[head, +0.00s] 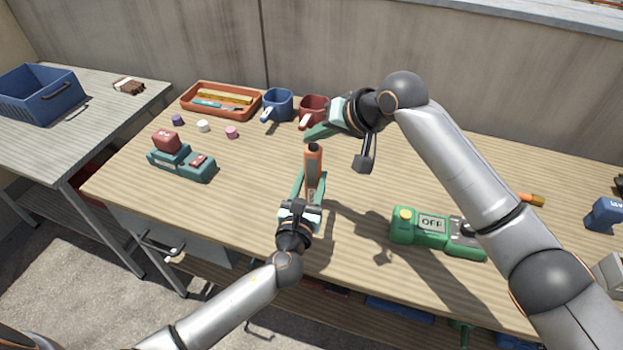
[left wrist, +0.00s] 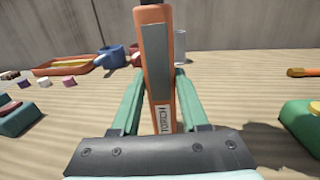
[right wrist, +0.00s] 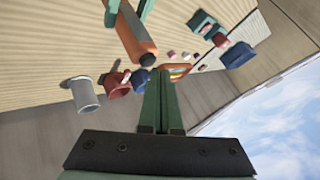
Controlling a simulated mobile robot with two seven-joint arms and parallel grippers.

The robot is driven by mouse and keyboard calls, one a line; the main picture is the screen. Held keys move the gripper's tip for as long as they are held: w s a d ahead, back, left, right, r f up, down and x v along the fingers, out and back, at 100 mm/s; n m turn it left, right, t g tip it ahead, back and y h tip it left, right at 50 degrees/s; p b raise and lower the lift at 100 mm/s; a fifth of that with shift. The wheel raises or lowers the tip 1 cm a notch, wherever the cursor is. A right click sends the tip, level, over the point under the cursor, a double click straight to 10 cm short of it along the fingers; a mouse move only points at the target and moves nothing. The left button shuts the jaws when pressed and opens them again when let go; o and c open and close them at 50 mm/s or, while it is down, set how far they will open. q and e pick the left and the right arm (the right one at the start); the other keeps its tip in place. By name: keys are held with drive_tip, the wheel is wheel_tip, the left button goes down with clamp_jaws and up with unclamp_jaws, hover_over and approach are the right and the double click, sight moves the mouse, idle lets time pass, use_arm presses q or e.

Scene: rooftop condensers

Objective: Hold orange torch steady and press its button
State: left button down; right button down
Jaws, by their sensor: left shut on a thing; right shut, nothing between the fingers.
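The orange torch (head: 313,168) stands upright above the table, black end up, with a grey strip along its side. In the left wrist view the torch (left wrist: 157,70) rises between the fingers, and a label low on it reads TORCH. My left gripper (head: 312,185) is shut on its lower part. My right gripper (head: 310,134) is shut and empty, just behind and above the torch top in the head view. In the right wrist view the torch (right wrist: 134,32) lies beyond the shut fingertips (right wrist: 160,75), apart from them. I cannot make out a button on the torch.
Behind stand a blue mug (head: 277,104), a red mug (head: 313,108) and an orange tray (head: 221,99). A teal device with red blocks (head: 181,162) is at left. A green device reading OFF (head: 436,234) is at right. A blue crate (head: 40,92) stands on the side table.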

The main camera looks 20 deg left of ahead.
use_arm(q)
drive_tip(key=shift+f, duration=0.2)
drive_tip(key=shift+c, duration=1.7)
unclamp_jaws()
drive_tip(key=shift+r, duration=0.15)
use_arm(e)
wheel_tip(320, 180, up, 6)
drive_tip(key=shift+f, duration=0.1)
use_arm(q)
drive_tip(key=shift+o, duration=0.3)
drive_tip(key=shift+o, duration=1.4)
drive_tip(key=shift+s, duration=0.1)
drive_tip(key=s, duration=0.5)
drive_tip(key=s+p, duration=0.1)
drive_tip(key=s, duration=0.1)
drive_tip(key=shift+s+d, duration=0.3)
drive_tip(key=shift+s, duration=0.65)
use_arm(e)
drive_tip(key=shift+r, duration=0.65)
